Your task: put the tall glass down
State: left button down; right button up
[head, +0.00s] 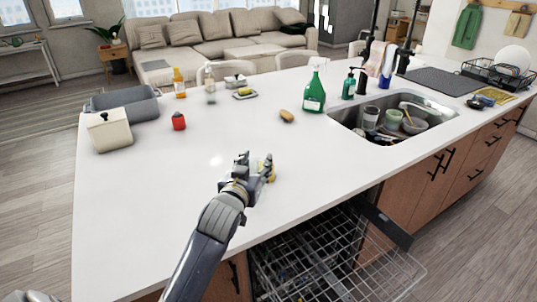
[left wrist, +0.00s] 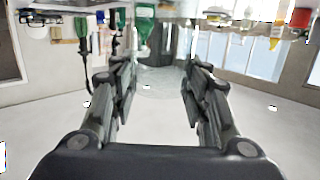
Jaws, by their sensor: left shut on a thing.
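My left gripper (head: 255,172) reaches in from the bottom of the head view, low over the near part of the white island counter (head: 180,215). Its two fingers stand either side of a clear, faint shape, the tall glass (left wrist: 160,84), in the left wrist view, where the gripper (left wrist: 155,95) also shows. The gripper is shut on the glass. In the head view the fingers mostly hide the glass, with a yellowish patch beside them. I cannot tell whether its base touches the counter. My right gripper is not in view.
An open dishwasher rack (head: 335,255) lies below the counter's front edge. The sink (head: 395,118) holds dishes. A green spray bottle (head: 315,92), a brown sponge-like item (head: 287,116) and a red timer (head: 179,121) stand farther back. Counter left of the gripper is clear.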

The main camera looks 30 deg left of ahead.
pick_arm(q)
jog(key=w+a+f+p, duration=0.4)
jog(key=w+a, duration=0.6)
jog(key=shift+f, duration=0.2)
jog(key=shift+s+a+f, duration=0.1)
jog(key=c, duration=0.9)
grip_release()
jog(key=shift+f, duration=0.1)
